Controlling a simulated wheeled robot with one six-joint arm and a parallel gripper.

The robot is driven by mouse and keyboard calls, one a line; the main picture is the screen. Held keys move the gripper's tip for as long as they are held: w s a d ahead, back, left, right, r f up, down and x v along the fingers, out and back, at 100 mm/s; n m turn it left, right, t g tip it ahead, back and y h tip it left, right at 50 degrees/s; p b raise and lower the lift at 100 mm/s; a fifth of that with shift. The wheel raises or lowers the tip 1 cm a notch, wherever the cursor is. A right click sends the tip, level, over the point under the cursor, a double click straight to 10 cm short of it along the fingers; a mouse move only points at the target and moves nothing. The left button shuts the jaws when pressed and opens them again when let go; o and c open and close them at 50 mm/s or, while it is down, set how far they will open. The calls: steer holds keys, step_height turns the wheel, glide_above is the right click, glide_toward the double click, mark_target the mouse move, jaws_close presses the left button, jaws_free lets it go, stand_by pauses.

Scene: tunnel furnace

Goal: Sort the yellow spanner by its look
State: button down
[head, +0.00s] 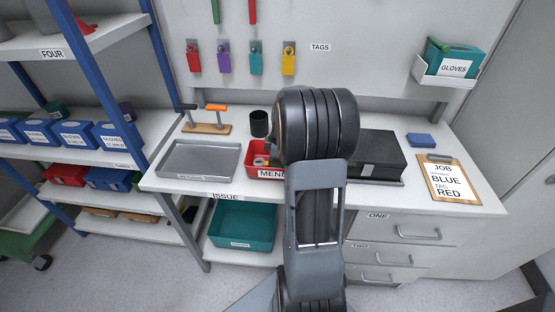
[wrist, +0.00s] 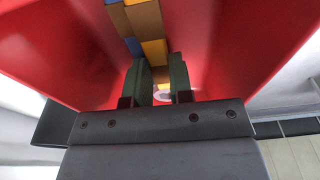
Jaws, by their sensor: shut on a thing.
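In the wrist view my gripper (wrist: 160,80) points down between the red walls of a bin (wrist: 235,45). Its two dark green fingers are close together, with a narrow yellow piece (wrist: 155,52) between them. I take this piece for the yellow spanner; its ends and shape are hidden. Blue, yellow and tan patches run in a strip above it, and a pale ring shows just below. In the head view my arm hides the gripper and the spanner. The red bin labelled MEND (head: 252,173) stands partly behind my arm.
A grey tray (head: 200,176) lies left of the red bin, a black box (head: 378,150) to the right. A clipboard (head: 434,182) reads JOB, BLUE, TAG, RED. A teal bin (head: 242,228) sits below. Coloured tags (head: 255,60) hang on the back panel. A black cup (head: 259,123) stands behind.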

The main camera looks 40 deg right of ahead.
steer(key=shift+f, duration=0.1)
steer(key=c, duration=0.9)
jaws_free()
steer(key=o, duration=0.4)
step_height(320, 180, up, 9)
steer(key=p, duration=0.6)
stand_by(0.5)
